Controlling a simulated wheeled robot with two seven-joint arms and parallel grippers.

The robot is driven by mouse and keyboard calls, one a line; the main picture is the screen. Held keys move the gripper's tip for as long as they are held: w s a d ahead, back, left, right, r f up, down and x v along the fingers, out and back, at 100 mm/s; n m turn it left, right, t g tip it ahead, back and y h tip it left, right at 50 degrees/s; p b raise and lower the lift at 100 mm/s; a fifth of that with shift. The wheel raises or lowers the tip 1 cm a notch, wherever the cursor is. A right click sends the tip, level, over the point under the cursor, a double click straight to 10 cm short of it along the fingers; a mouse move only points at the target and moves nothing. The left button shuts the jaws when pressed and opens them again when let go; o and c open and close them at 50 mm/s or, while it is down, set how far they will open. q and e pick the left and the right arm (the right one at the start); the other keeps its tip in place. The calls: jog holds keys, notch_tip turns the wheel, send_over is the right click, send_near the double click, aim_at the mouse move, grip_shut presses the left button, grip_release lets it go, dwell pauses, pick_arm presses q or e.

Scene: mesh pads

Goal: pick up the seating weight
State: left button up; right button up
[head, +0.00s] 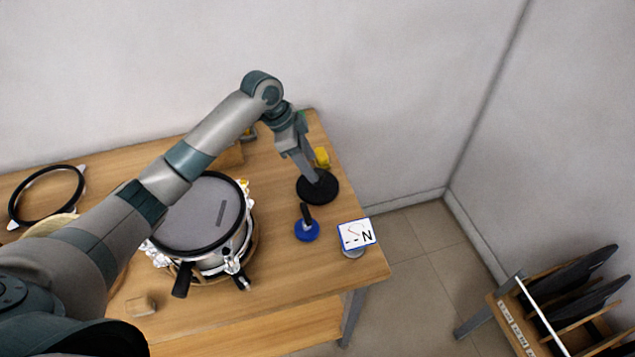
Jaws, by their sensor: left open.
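A round black disc (318,190), which looks like the seating weight, lies flat on the wooden table near its right edge. A smaller blue disc with a dark upright handle (307,229) stands just in front of the black disc. My right gripper is not in view.
A drum with a grey mesh head (198,220) stands left of the discs, partly behind my left arm. A black hoop (47,195) lies far left. A white card marked N (356,234) is near the table's right edge. A yellow object (322,157) is behind the black disc. A rack (560,310) stands lower right.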

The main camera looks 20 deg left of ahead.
aim_at(317, 172)
pick_arm(q)
jog(key=shift+d+f, duration=0.15)
jog(key=shift+f, duration=0.15)
jog(key=shift+w+d+f+p, duration=0.15)
jog(key=shift+d+f+p, duration=0.2)
jog(key=shift+f+p, duration=0.35)
jog(key=shift+p+x, duration=0.45)
jog(key=shift+x, duration=0.65)
jog(key=shift+w+d+f, duration=0.15)
jog(key=shift+w+f, duration=0.05)
jog(key=shift+f, duration=0.45)
grip_shut()
